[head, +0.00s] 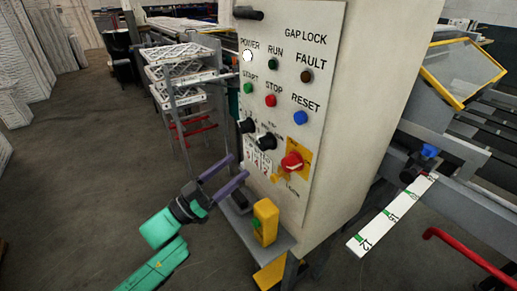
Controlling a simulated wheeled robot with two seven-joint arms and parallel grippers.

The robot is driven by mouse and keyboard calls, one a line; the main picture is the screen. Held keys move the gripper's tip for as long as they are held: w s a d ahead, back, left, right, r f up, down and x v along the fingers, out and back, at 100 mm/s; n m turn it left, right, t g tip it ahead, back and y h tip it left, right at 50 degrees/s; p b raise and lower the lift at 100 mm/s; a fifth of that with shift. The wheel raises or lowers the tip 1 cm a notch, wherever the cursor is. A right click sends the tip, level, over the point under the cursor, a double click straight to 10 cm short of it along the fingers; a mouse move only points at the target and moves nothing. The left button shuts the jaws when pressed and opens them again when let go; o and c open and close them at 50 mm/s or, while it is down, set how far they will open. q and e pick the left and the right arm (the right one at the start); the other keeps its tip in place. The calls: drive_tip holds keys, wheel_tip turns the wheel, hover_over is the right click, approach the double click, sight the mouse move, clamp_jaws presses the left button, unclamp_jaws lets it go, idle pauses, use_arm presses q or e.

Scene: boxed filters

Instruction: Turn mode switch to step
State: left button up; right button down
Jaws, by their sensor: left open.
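The control panel (320,100) is the pale front of a tall cabinet. Two black rotary knobs sit below the START button: a left knob (246,126) and a right knob (266,142). Their small labels are too blurred to read, so I cannot tell which is the mode switch or where either points. My left gripper (238,166) is open, its two purple fingers reaching up and right towards the panel, below the left knob. Nothing is seen between the fingers. My right gripper is out of view.
A red handle on a yellow plate (291,162) is right of the knobs. A yellow box (265,221) stands on a grey shelf (270,244) below the panel. A rack of framed filters (180,72) stands behind left. Open floor lies left.

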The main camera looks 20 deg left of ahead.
sight(261, 147)
use_arm(q)
drive_tip(key=p+x, duration=0.1)
drive_tip(key=x, duration=0.6)
drive_tip(key=shift+w+d+r, duration=0.1)
drive_tip(key=shift+w+d, duration=0.1)
drive_tip(key=shift+w, duration=0.1)
drive_tip(key=shift+w+d, duration=0.2)
drive_tip(key=shift+c, duration=0.7)
clamp_jaws()
